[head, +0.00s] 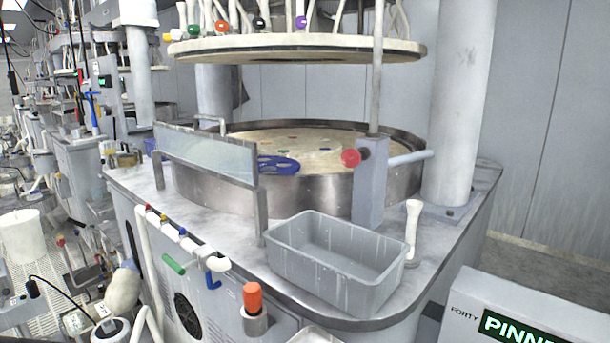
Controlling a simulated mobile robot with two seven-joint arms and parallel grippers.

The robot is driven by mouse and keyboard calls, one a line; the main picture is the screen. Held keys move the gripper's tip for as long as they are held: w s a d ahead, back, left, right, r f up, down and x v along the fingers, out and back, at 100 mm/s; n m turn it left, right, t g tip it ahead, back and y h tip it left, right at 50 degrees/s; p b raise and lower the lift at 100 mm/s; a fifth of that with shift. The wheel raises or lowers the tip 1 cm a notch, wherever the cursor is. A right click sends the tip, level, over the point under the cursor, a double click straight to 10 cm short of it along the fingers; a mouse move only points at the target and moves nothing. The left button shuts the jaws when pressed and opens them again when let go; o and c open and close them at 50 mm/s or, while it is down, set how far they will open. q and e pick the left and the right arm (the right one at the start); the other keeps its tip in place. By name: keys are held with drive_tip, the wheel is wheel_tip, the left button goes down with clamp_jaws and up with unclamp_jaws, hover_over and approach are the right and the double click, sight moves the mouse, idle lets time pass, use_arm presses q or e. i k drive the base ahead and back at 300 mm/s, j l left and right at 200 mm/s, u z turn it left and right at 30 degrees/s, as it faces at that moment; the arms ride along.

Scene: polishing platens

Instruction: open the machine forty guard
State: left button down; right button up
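The machine (480,185) stands in front of me, with a round metal-rimmed platen (340,190) on its top. A clear guard panel (205,153) stands upright on grey posts at the front left of the platen. A small handle-like bar (210,120) shows behind the guard's top edge. Neither of my grippers shows in the head view.
A grey open bin (335,262) sits on the deck's front corner, right of the guard. A white pestle-shaped piece (412,230) stands beside it. A red knob (350,157) juts from a post. An upper plate (300,47) hangs above the platen. Cluttered machines fill the left.

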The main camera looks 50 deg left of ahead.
sight(161, 150)
drive_tip(key=u, duration=1.15)
